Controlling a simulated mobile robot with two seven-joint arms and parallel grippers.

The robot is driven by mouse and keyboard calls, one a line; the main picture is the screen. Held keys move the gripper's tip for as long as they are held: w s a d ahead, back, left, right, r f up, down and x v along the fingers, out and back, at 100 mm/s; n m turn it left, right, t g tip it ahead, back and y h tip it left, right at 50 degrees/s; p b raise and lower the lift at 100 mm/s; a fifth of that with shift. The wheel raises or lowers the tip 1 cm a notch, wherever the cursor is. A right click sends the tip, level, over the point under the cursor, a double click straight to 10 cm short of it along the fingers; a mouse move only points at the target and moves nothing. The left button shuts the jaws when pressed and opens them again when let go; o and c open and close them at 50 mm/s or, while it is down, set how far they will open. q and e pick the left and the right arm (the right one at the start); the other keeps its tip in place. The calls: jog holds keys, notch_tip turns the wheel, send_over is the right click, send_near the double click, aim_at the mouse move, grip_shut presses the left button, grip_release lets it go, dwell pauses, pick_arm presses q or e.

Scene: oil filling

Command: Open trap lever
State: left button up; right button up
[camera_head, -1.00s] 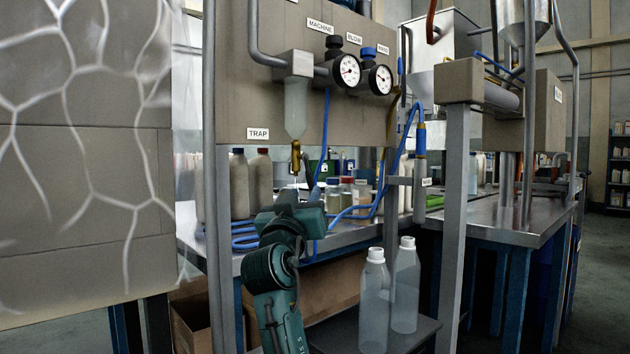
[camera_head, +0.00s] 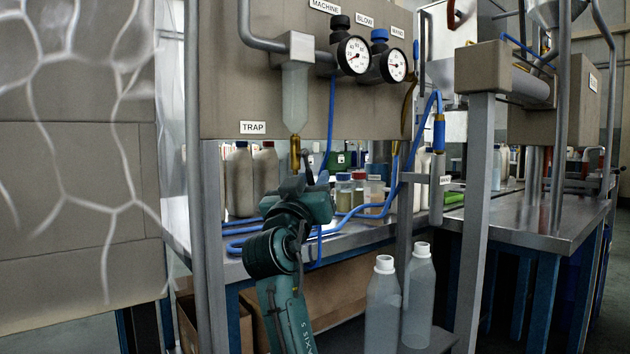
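The trap is a translucent grey bowl (camera_head: 295,97) under a pipe fitting on the beige panel, beside the TRAP label (camera_head: 253,127). A brass valve (camera_head: 295,153) hangs from its bottom, with a dark lever (camera_head: 305,160) on its right side slanting down. My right gripper (camera_head: 306,183), on a teal arm rising from below, is just under the valve and lever. Its fingers are small and partly hidden by its own body, so I cannot tell whether they are open or touch the lever. My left gripper is not in view.
Two gauges (camera_head: 354,55) sit right of the trap. Blue hose (camera_head: 370,209) loops over the metal bench behind my gripper. Bottles and jars (camera_head: 343,191) stand there. A grey post (camera_head: 470,220) and two clear bottles (camera_head: 383,305) are at right, a thin pole (camera_head: 193,180) at left.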

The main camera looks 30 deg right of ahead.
dwell(0.3)
grip_shut()
